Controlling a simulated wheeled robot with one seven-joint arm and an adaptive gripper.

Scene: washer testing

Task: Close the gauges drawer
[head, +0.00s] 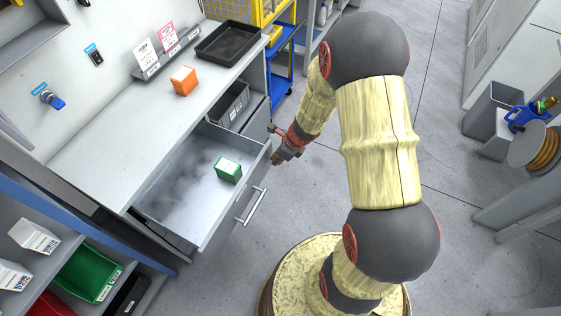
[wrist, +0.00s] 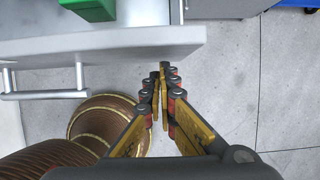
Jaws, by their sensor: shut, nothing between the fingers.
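A grey drawer (head: 178,197) is pulled out from under the workbench, with a small green box (head: 229,170) lying inside near its front. Its front panel carries a bar handle (head: 252,206). In the wrist view the drawer's front edge (wrist: 150,40) and handle (wrist: 45,94) show at upper left, with the green box (wrist: 92,9) above. My gripper (head: 279,161) is just beyond the drawer's right front corner. In the wrist view my gripper (wrist: 161,68) has its fingers together and empty, below and right of that edge. Contact with the drawer is not visible.
The bench top (head: 110,145) holds an orange box (head: 184,80) and a black tray (head: 228,43). Another open drawer (head: 229,107) with a grey bin is beside the large one. A shelf with a green bin (head: 90,271) stands at lower left.

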